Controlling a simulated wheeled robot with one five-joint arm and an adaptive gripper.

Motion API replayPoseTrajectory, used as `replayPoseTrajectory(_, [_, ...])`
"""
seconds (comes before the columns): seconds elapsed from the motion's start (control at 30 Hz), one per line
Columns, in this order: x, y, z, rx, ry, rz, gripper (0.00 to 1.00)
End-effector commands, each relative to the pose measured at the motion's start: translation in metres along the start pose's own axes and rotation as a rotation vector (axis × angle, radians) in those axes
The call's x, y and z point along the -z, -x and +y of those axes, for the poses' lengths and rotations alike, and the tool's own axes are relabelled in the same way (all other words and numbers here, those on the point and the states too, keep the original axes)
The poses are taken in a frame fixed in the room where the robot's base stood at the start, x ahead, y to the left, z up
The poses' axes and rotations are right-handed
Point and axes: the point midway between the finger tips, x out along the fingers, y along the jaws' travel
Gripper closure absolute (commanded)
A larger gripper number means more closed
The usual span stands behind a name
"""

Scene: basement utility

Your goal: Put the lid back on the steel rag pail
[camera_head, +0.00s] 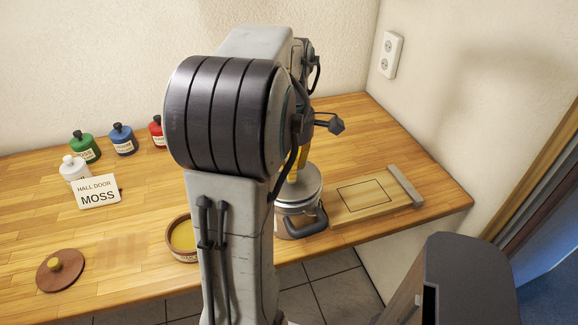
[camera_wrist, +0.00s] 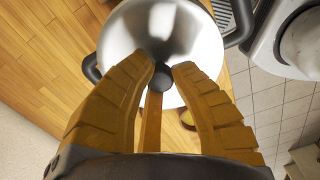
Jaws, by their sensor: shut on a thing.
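The steel rag pail (camera_head: 290,224) stands near the front edge of the wooden bench, partly behind my arm, with a dark handle at its side. The round shiny lid (camera_head: 299,186) is at the pail's top. I cannot tell whether it is fully seated or slightly above the rim. In the wrist view, the lid (camera_wrist: 190,40) fills the upper middle, with its dark knob (camera_wrist: 161,77) between the yellow fingertips. My gripper (camera_wrist: 167,70) is shut on the knob, pointing down from above. In the head view my gripper (camera_head: 297,176) is mostly hidden by my arm.
A wooden board (camera_head: 345,207) with an outlined rectangle lies right of the pail. A bowl of yellow stuff (camera_head: 182,238) is to the left, and a brown lid (camera_head: 60,270) farther left. Several jars and a "HALL DOOR MOSS" card (camera_head: 98,192) stand behind. The bench's left middle is clear.

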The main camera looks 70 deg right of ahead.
Motion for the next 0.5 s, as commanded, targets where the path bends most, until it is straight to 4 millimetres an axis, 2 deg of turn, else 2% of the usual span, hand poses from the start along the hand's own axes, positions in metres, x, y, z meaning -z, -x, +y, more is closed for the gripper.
replayPoseTrajectory(0.33, [0.0001, -0.0001, 0.0001, 0.000, 0.000, 0.000, 1.00])
replayPoseTrajectory(0.37, [0.0000, -0.0001, 0.0001, 0.000, 0.000, 0.000, 0.78])
replayPoseTrajectory(0.5, [0.0000, -0.0001, 0.0001, 0.000, 0.000, 0.000, 0.65])
